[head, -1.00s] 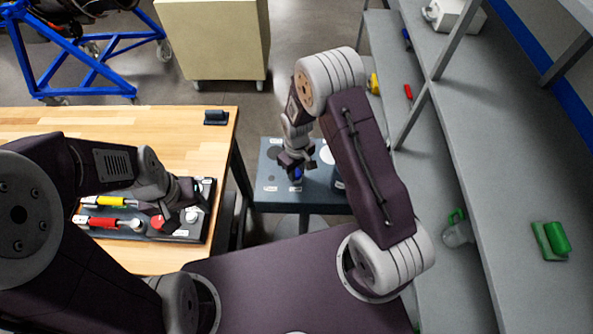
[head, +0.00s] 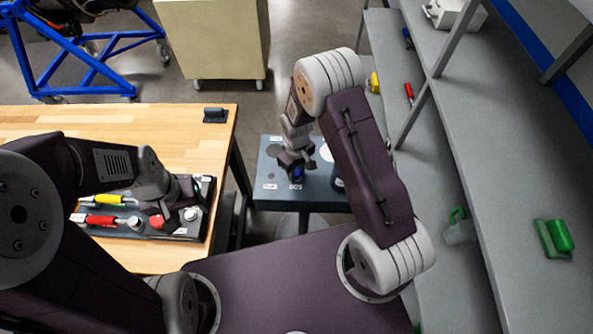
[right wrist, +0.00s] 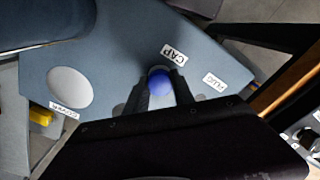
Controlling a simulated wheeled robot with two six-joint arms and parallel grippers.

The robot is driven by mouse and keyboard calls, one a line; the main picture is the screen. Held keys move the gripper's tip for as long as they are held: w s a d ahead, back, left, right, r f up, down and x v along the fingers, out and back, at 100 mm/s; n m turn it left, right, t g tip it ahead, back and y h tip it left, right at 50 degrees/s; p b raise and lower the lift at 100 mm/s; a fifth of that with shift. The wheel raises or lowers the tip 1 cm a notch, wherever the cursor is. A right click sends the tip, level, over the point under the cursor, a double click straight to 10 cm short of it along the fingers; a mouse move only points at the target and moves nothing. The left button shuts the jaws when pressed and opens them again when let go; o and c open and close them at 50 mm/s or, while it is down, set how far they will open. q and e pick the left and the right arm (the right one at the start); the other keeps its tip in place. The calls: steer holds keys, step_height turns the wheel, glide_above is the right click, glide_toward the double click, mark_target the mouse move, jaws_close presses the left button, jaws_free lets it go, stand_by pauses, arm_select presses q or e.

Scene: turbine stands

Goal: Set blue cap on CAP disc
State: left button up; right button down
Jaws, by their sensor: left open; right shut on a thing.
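The blue cap (right wrist: 159,82) is between the fingers of my right gripper (right wrist: 160,92), which is shut on it. In the head view the blue cap (head: 298,173) shows small and dark below my right gripper (head: 297,167), over the dark stand (head: 276,203). The CAP label (right wrist: 173,53) lies just beyond the cap in the right wrist view. The CAP disc is mostly or fully hidden behind the cap and fingers; I cannot tell whether the cap touches it. My left gripper (head: 163,217) is open over a tray on the wooden bench, beside a red knob (head: 155,221).
The stand top also carries a PLUG label (right wrist: 215,82) and a large pale disc (right wrist: 70,87) by a COVER label (right wrist: 64,108). The wooden bench (head: 170,130) is left of the stand. Grey shelves (head: 480,150) rise on the right.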

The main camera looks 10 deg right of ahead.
steer(key=shift+s+f, duration=0.25)
steer(key=c, duration=1.1)
jaws_free()
steer(key=shift+o, duration=0.4)
steer(key=shift+w, duration=0.25)
steer(key=shift+o, duration=0.8)
steer(key=shift+r, duration=0.1)
step_height(320, 180, up, 7)
steer(key=p, duration=0.6)
steer(key=shift+r, duration=0.15)
